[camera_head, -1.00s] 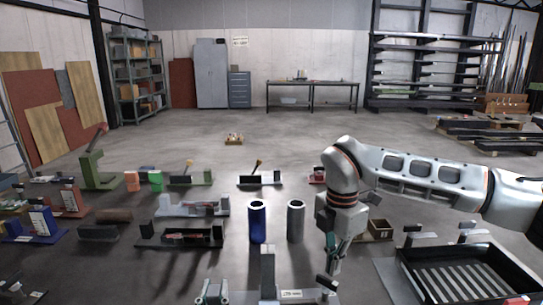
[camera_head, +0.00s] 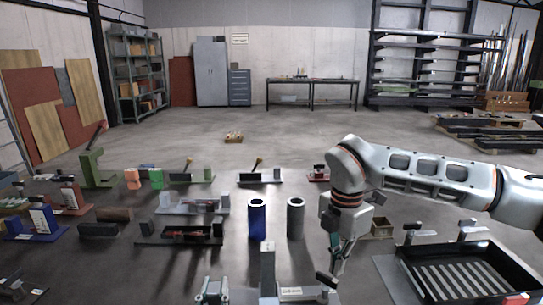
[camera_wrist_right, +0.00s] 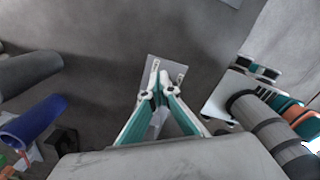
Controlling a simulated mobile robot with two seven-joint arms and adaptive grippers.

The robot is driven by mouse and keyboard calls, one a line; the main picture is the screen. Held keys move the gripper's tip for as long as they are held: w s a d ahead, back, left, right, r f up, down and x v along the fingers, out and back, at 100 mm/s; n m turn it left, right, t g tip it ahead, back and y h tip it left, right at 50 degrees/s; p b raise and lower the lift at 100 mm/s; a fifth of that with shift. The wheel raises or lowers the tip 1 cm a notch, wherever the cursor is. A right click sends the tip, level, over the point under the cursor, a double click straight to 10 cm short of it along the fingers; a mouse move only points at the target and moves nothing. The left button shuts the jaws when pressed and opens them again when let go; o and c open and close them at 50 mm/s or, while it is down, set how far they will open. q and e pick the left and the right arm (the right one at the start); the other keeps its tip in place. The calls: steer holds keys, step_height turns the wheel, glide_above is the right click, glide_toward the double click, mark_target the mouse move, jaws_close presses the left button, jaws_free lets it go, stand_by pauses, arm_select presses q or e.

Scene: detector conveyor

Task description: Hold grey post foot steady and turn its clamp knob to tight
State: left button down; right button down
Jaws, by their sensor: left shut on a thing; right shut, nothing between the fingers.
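The grey post foot stands at the bottom middle of the head view, with an upright grey post (camera_head: 267,262) and a low base with a white label (camera_head: 290,292). Its clamp knob (camera_head: 327,280), a dark handle with a reddish end, is at the base's right end. My left gripper (camera_head: 212,289) is at the foot's left side, shut on it; the contact is cut off by the frame edge. My right gripper (camera_head: 337,270) is shut and empty, pointing down close beside the knob; I cannot tell whether they touch. In the right wrist view its fingertips (camera_wrist_right: 155,75) meet over a grey plate.
A blue tube (camera_head: 257,220) and a grey tube (camera_head: 295,220) stand behind the post. A black slatted tray (camera_head: 410,275) is at the right. Open floor lies beyond.

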steer(key=shift+s+d, duration=0.25)
steer(key=shift+s, duration=0.4)
steer(key=shift+d, duration=0.1)
stand_by(0.4)
steer(key=shift+d, duration=0.25)
step_height(320, 180, up, 6)
stand_by(0.5)
arm_select(q)
steer(key=c, duration=1.8)
jaws_free()
steer(key=shift+o, duration=0.2)
